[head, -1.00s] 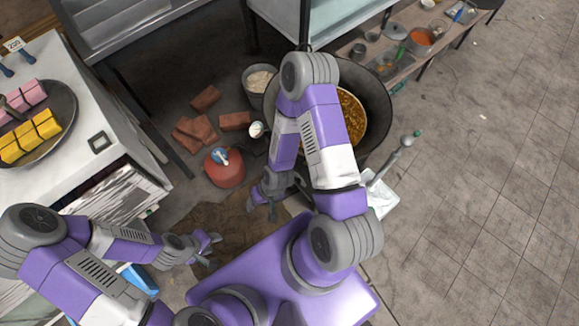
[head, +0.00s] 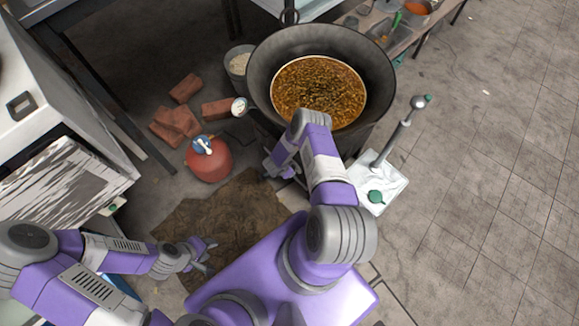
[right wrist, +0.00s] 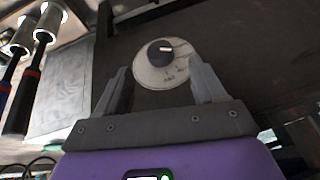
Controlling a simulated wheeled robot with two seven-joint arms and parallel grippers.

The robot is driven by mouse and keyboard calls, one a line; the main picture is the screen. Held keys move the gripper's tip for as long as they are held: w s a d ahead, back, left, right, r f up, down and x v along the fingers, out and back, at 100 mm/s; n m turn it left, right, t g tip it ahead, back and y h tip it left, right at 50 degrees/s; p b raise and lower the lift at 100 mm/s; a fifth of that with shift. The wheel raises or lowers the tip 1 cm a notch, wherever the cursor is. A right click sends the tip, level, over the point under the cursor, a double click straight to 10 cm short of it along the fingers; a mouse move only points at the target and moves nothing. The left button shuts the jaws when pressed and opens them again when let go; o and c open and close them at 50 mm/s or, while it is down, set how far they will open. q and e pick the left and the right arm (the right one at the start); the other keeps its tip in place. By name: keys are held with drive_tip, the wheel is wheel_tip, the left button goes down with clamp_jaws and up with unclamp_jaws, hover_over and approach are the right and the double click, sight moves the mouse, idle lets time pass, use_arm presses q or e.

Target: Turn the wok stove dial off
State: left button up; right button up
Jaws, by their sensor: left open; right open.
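The wok (head: 262,75), full of brown food, stands on its stove at the upper middle of the head view. A white round dial face (head: 239,106) shows at the stove's left side. In the right wrist view, the dial (right wrist: 150,74) is a pale disc with markings and a dark knob (right wrist: 159,52) with a white mark. My right gripper (right wrist: 159,72) is open and empty, its fingers on either side of the lower dial in that view. I cannot tell if they touch it. My left gripper (head: 206,252) is open and empty, above the brown mat, away from the stove.
A red gas cylinder (head: 209,163) and bricks (head: 176,122) sit on the floor left of the stove. A bucket (head: 238,61) stands behind. A white cabinet (head: 65,95) is at left.

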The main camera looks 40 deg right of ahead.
drive_tip(key=s+b+x, duration=0.1)
drive_tip(key=b+x, duration=0.1)
drive_tip(key=x, duration=0.4)
drive_tip(key=shift+w+b, duration=0.4)
drive_tip(key=shift+w, duration=0.1)
drive_tip(key=c, duration=1)
drive_tip(key=shift+c, duration=0.2)
